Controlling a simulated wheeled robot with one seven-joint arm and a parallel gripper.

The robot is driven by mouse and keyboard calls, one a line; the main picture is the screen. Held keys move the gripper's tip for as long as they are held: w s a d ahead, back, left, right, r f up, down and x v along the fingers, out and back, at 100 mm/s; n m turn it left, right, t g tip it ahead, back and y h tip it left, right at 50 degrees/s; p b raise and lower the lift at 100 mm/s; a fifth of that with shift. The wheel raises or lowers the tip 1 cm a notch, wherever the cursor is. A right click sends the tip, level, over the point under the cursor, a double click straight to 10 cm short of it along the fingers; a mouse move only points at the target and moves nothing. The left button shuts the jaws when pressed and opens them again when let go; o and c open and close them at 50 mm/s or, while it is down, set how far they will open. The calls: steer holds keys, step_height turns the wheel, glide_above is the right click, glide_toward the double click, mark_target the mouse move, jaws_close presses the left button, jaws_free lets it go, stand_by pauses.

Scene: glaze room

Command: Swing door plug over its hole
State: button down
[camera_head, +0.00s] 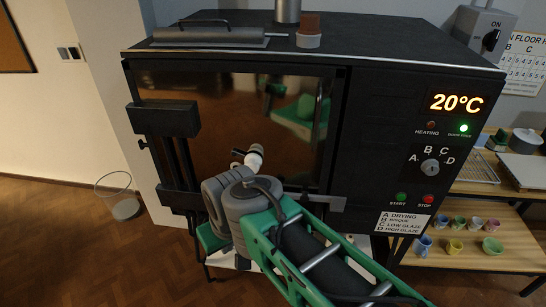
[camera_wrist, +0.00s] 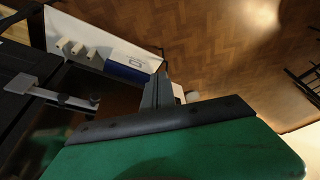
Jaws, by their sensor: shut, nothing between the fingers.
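The black kiln's glossy door (camera_head: 215,110) fills the middle of the head view and reflects the room. A small white cylinder with dark parts (camera_head: 254,157) shows against the door, just above my grey wrist; it looks like the door plug. Its hole is not clearly visible, and I cannot tell how the two line up. My arm crosses in front of the door's lower part. In the wrist view my gripper (camera_wrist: 158,92) is shut and empty, its grey fingers beyond the green hand. They point past the kiln's edge; no plug shows there.
A control panel (camera_head: 430,165) showing 20°C is right of the door. Shelves with colourful cups (camera_head: 455,247) are at right. A blue-and-white box (camera_wrist: 127,72) shows in the wrist view. Floor at left is mostly clear.

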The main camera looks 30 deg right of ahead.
steer(key=shift+a, duration=0.1)
steer(key=w+d+r+n+y+p, duration=0.1)
steer(key=w+d+r+p, duration=0.15)
steer(key=r, duration=0.35)
steer(key=w+d+r+n+t+p, duration=0.1)
steer(key=w+d+r+n+p, duration=0.15)
steer(key=w+r, duration=0.2)
steer(key=w+d+r+n+y+p, duration=0.1)
steer(key=w+d+r+p, duration=0.1)
steer(key=w+d+r, duration=0.3)
steer(key=s+d+r+n+p, duration=0.1)
steer(key=s+d+r+n, duration=0.1)
steer(key=d+r, duration=0.3)
steer(key=s+d+r+n+p, duration=0.2)
steer(key=s+d+r, duration=0.2)
steer(key=d, duration=0.6)
steer(key=shift+s+r+t+y, duration=0.3)
steer(key=shift+r+t+y, duration=0.1)
steer(key=shift+r, duration=0.05)
